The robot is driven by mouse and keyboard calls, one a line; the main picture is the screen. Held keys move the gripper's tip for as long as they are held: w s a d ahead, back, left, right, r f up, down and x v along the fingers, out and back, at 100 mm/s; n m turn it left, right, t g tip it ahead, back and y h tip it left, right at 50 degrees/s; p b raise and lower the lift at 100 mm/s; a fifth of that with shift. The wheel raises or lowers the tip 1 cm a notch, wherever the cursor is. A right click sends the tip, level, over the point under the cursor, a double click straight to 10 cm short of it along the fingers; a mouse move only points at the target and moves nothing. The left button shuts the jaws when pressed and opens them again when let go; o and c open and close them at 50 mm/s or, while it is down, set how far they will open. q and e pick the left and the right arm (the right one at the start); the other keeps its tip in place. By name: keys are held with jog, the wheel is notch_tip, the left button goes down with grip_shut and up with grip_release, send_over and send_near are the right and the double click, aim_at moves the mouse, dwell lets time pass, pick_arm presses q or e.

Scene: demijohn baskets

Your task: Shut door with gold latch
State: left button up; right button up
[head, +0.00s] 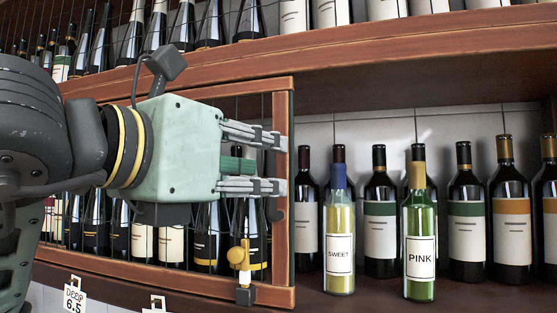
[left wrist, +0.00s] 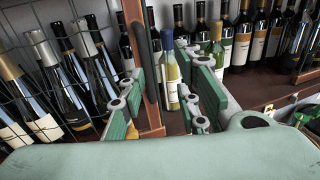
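The door (head: 282,235) has a reddish wooden frame with dark wire mesh, and bottles show through it. Its gold latch (head: 241,262) sits low on the door near its free right edge, above a dark block. The door appears to stand ajar, with open shelf to its right. My left gripper (head: 283,163) is open, its fingertips over the upright right side of the door frame. In the left wrist view, the frame's upright (left wrist: 140,75) shows between the spread fingers; I cannot tell whether they touch it. My right gripper is not in view.
On the open shelf (head: 320,300), a yellow bottle labelled SWEET (head: 339,250) and a green bottle labelled PINK (head: 420,255) stand near the door's edge. Several dark bottles stand behind them. A price tag (head: 74,296) hangs below the door. More bottles fill the upper shelf (head: 380,38).

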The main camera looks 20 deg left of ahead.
aim_at(269, 160)
pick_arm(q)
jog(key=shift+n+t+y, duration=0.4)
jog(key=shift+n+y, duration=0.1)
jog(key=shift+y, duration=0.1)
jog(key=w+p, duration=0.1)
jog(key=w, duration=0.1)
jog(key=w+r+p, duration=0.1)
jog(key=w, duration=0.1)
jog(key=w+p, duration=0.2)
jog(key=shift+a+r, duration=0.15)
jog(key=shift+r, duration=0.1)
jog(key=shift+w+f, duration=0.1)
jog(key=shift+w, duration=0.4)
jog(key=shift+d, duration=0.2)
grip_shut()
